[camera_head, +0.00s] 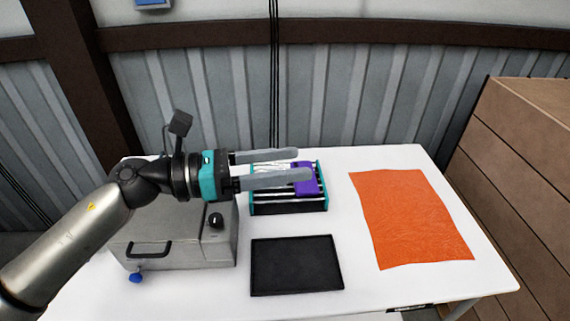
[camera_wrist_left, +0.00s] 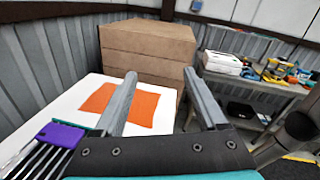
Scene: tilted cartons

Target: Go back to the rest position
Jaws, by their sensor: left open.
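My left gripper (camera_head: 305,164) reaches in from the left in the head view, above the white table. Its two grey fingers are apart with nothing between them, and they also show in the left wrist view (camera_wrist_left: 160,82). Behind and below the fingers stands a rack (camera_head: 290,208) with teal ends and dark bars. A purple piece (camera_head: 304,186) sits at the rack's right end. The purple piece also shows at the lower left of the left wrist view (camera_wrist_left: 60,134). My right gripper is in neither view.
A grey box with a handle (camera_head: 180,253) stands under my left arm. A black tray (camera_head: 296,266) and an orange cloth (camera_head: 411,219) lie on the white table (camera_head: 365,295). Wooden boxes (camera_head: 530,150) stand at the right. A cluttered bench (camera_wrist_left: 250,82) shows in the wrist view.

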